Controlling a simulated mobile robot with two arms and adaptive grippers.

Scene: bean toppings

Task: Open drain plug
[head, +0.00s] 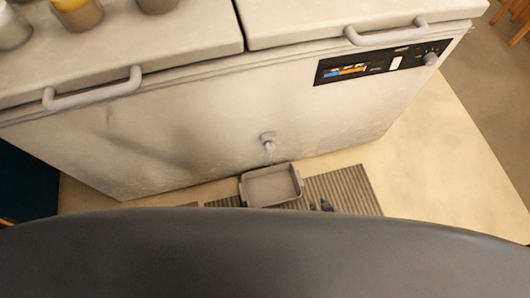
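The drain plug (268,140) is a small grey fitting low on the front of a white chest freezer (200,130). It sticks out above a shallow grey tray (270,200) on the floor. Two small dark fingertips of my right gripper (320,205) show just right of the tray, over the striped mat. They are apart with nothing seen between them, below and to the right of the plug and not touching it. The rest of that gripper is hidden behind my own dark body. My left gripper is not in view.
The freezer has two lids with grey handles (92,91) and a black control panel (380,62) at upper right. Several containers (78,13) stand on the left lid. A striped mat (345,190) lies under the tray. Bare floor (440,160) is clear to the right.

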